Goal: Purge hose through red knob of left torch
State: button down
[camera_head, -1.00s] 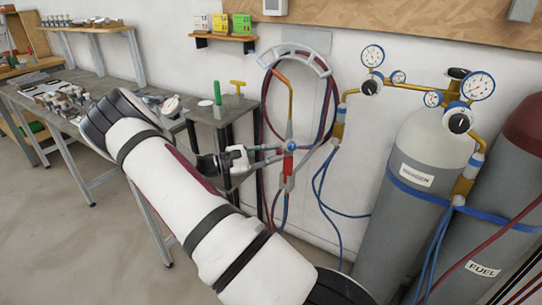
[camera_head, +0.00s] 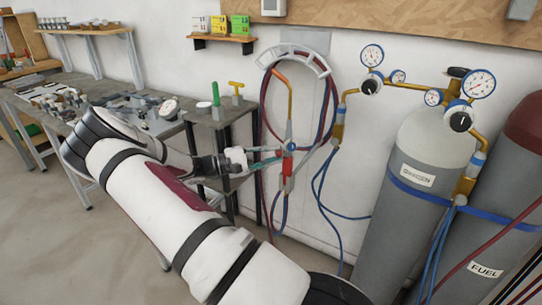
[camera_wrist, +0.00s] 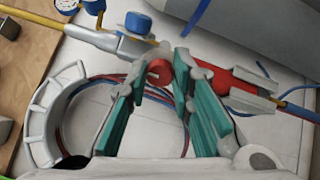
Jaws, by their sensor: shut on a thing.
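The torch (camera_head: 287,165) hangs upright at the wall below the hose rack, with a brass tube (camera_head: 284,80) at its top and a red body. In the wrist view it lies across the picture, with its red handle (camera_wrist: 222,82) at right and a blue knob (camera_wrist: 137,24) at upper left. My gripper (camera_wrist: 160,68), with teal pads, is shut on the small red knob (camera_wrist: 159,72) at the torch's side. In the head view my gripper (camera_head: 279,154) reaches the torch from the left; the red knob's grip is too small to make out there.
Red and blue hoses (camera_head: 329,118) coil on the white rack (camera_head: 301,56) behind the torch. An oxygen cylinder (camera_head: 417,200) and a fuel cylinder (camera_head: 500,205) with gauges stand at right. A small table (camera_head: 214,112) with green and yellow tools stands at left.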

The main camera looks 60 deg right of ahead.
jog(key=c, duration=1.4)
grip_release()
jog(key=v, duration=1.2)
